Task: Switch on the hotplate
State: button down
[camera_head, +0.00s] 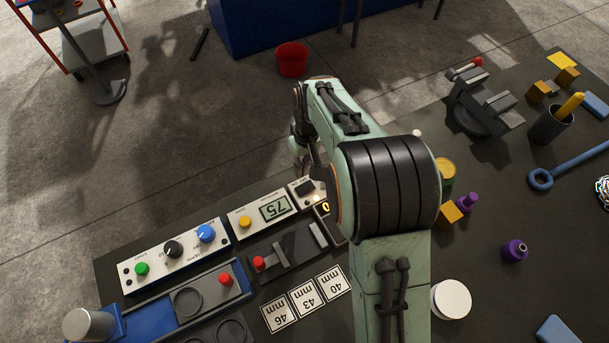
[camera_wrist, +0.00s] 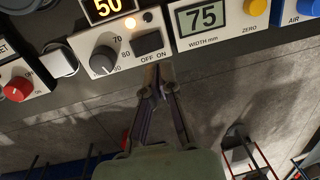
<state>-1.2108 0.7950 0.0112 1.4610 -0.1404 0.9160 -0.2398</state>
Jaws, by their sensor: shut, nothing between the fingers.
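The hotplate's control panel (camera_wrist: 75,42) crosses the upper left of the wrist view. In the head view the panel (camera_head: 296,189) with the switch (camera_head: 305,188) shows left of my arm, which hides much of the hotplate. My gripper (camera_wrist: 157,70) is shut and empty, its tips just below the OFF and ON lettering in the wrist view. Contact with the panel cannot be told.
A width gauge (camera_head: 262,213) reading 75 with a yellow ZERO button stands beside the panel. Beyond it is a box with a blue knob (camera_head: 205,233) and a green button. Label cards (camera_head: 304,298) lie on the dark bench. Open floor lies past the bench edge.

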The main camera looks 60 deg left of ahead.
notch_tip(320, 180, up, 7)
jog(key=s, duration=0.1)
dwell(0.7)
